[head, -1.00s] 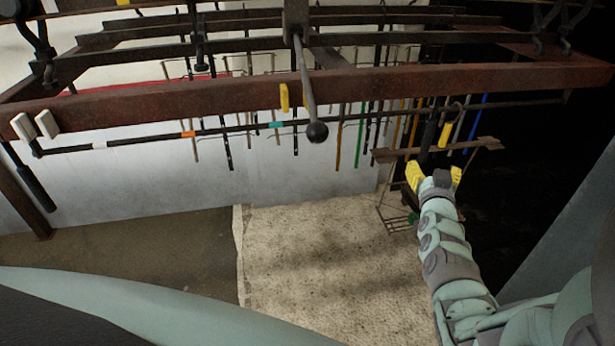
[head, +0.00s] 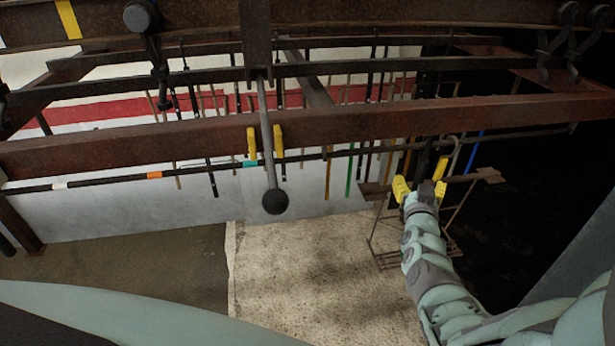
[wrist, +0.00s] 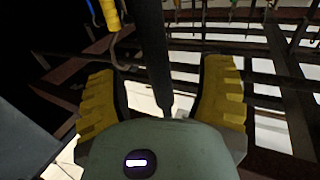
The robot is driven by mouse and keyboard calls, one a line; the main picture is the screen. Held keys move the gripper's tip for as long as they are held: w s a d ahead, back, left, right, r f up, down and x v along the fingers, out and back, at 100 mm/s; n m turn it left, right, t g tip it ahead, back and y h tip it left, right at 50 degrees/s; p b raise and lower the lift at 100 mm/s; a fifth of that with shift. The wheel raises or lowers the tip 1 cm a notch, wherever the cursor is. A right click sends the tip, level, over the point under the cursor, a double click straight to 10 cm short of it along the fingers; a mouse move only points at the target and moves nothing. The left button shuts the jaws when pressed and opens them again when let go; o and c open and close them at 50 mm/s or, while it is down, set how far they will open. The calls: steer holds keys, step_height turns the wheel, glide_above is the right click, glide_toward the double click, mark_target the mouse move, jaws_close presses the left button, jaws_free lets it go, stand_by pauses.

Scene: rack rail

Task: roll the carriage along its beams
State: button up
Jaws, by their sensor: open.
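Rusty brown beams (head: 360,122) and dark rails (head: 400,64) cross the upper head view. A dark block (head: 257,38) hangs among them, with a grey lever ending in a black ball (head: 275,202); I cannot tell whether this is part of the carriage. My gripper (head: 420,186) is right of and apart from the ball, below the front beam. Its yellow fingers are spread. In the wrist view, a dark upright bar (wrist: 153,60) shows between the open fingers, with gaps on both sides; its lower end is hidden behind my gripper's body.
A long thin rod (head: 110,178) runs below the front beam, with many coloured sticks (head: 350,165) hanging behind. A rusty stand (head: 378,235) is beside my gripper. Pale floor (head: 310,280) is open below; the right side is very dark.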

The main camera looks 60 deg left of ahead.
steer(key=shift+b+x, duration=1.1)
steer(key=shift+x, duration=0.1)
steer(key=shift+o, duration=0.3)
steer(key=shift+d, duration=0.1)
jaws_close()
